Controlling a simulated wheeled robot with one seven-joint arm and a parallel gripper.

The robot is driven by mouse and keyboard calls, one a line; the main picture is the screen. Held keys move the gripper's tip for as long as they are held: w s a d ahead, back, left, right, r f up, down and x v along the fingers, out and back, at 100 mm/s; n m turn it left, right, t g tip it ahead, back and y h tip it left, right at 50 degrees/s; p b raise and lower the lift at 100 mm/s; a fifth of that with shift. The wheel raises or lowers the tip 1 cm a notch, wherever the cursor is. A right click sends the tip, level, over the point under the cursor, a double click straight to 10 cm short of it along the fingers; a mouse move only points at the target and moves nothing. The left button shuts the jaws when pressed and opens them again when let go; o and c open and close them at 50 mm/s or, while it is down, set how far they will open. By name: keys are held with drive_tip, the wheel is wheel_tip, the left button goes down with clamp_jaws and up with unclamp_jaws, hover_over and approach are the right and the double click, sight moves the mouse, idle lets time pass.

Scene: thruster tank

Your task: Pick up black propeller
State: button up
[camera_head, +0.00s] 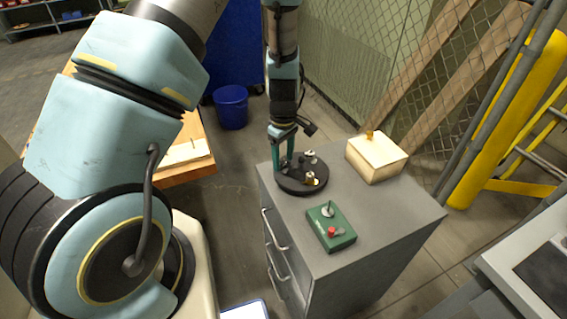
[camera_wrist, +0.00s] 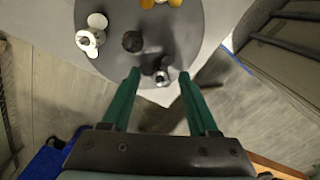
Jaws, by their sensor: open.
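A dark round tray (camera_head: 290,187) sits on the grey cabinet and holds several small parts; it also shows in the wrist view (camera_wrist: 190,45). In the wrist view a black piece with a silver centre, which looks like the black propeller (camera_wrist: 153,63), lies near the tray's near edge. My gripper (camera_wrist: 159,75) is open, with its green fingers spread to either side of this piece, and nothing is clamped. In the head view my gripper (camera_head: 283,155) points down over the tray's far left edge. The black propeller is not clearly distinguishable there.
A silver propeller (camera_wrist: 92,35) and a dark round part (camera_wrist: 132,41) lie close by on the tray. A green control box (camera_head: 331,227) with a red button and a cream box (camera_head: 376,158) share the cabinet top (camera_head: 372,207). A chain-link fence (camera_head: 400,60) stands behind.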

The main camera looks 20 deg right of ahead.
clamp_jaws()
idle(0.5)
